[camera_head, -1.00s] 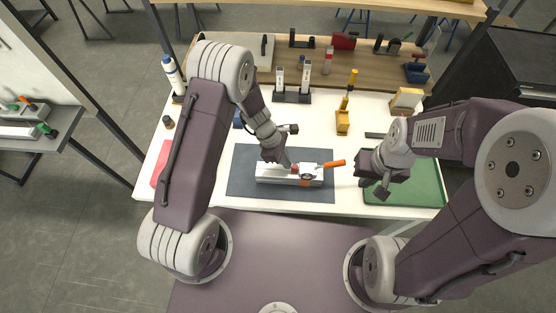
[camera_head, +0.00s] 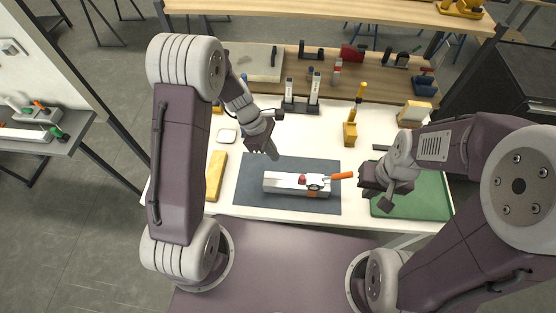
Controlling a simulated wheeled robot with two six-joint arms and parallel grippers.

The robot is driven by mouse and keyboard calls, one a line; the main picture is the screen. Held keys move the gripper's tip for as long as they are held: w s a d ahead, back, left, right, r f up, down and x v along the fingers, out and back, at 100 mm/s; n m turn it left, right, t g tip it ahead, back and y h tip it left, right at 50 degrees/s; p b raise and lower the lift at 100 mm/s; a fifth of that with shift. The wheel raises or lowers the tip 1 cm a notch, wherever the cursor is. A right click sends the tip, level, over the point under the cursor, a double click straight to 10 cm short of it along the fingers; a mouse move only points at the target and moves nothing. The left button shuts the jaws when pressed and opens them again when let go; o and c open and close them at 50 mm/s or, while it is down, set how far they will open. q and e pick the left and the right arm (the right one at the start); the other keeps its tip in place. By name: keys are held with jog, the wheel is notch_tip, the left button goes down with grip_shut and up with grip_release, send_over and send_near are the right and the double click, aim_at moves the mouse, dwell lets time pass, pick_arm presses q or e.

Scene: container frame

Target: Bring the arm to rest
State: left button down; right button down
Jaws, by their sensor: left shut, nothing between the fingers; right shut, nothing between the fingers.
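My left gripper (camera_head: 272,154) hangs above the back edge of the dark grey mat (camera_head: 252,203), up and left of the white workpiece. It is shut and empty. The white bar-shaped workpiece (camera_head: 285,183) lies on the mat, with a red part, a round clamp-like part and an orange handle (camera_head: 342,176) at its right end. The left gripper is apart from it. My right gripper (camera_head: 378,200) is shut and empty above the left side of the green tray (camera_head: 425,200). Its fingertips are small in this view.
A yellow block (camera_head: 215,178) and a white square piece (camera_head: 227,136) are at the table's left. A yellow-handled tool (camera_head: 350,130) stands behind the mat. Two upright posts (camera_head: 301,100) stand farther back, before a wooden shelf (camera_head: 385,88) with several tools.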

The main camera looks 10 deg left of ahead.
pick_arm(q)
jog(key=shift+a+r, duration=0.15)
jog(key=shift+a, duration=0.3)
pick_arm(e)
jog(key=shift+w+a, duration=0.1)
jog(key=shift+a, duration=0.25)
pick_arm(q)
jog(key=shift+d, duration=0.2)
pick_arm(e)
jog(key=shift+d, duration=0.2)
